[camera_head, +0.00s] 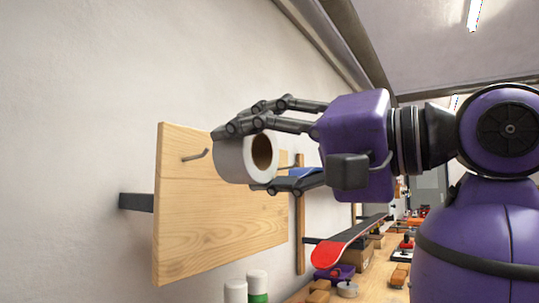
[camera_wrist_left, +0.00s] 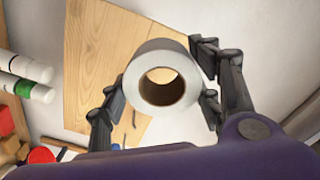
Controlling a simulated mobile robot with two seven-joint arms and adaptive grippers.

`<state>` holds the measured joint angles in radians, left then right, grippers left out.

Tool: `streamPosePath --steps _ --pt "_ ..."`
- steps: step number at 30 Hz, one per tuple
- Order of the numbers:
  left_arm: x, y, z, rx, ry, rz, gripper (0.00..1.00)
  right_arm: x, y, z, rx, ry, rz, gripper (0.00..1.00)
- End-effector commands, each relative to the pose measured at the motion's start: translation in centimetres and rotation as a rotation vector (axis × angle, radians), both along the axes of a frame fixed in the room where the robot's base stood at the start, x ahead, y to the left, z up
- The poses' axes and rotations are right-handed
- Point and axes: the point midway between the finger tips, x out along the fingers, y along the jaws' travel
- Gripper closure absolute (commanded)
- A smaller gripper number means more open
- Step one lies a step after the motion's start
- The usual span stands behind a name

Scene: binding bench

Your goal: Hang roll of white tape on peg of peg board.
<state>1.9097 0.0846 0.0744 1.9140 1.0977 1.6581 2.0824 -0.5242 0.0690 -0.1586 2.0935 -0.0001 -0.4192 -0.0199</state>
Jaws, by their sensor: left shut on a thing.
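The roll of white tape (camera_head: 234,162) has a brown core, and its open end faces right in the head view. My left gripper (camera_head: 258,157) is shut on the roll, with fingers above and below it. The wooden peg board (camera_head: 215,228) stands by the wall behind the roll. A thin bent peg (camera_head: 196,155) sticks out of it, left of the roll and apart from it. In the left wrist view, the roll (camera_wrist_left: 160,52) sits between the fingers, with the board (camera_wrist_left: 90,55) beyond it. My right gripper is not in view.
White bottles (camera_head: 257,284), one with a green band, stand below the board. A red-ended dark strip (camera_head: 345,243) and several small items lie to the right around the bench (camera_head: 375,280). An upright wooden strip (camera_head: 300,225) is right of the board. Open air surrounds the roll's left side.

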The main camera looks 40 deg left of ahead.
Motion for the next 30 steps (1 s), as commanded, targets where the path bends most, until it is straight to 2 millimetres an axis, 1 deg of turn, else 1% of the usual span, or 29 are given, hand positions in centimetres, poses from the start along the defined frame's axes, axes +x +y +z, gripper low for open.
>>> streamPosePath --steps 30 --pt "-0.8 7.2 -0.2 0.000 0.002 0.003 0.63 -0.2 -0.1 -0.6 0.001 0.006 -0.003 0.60"
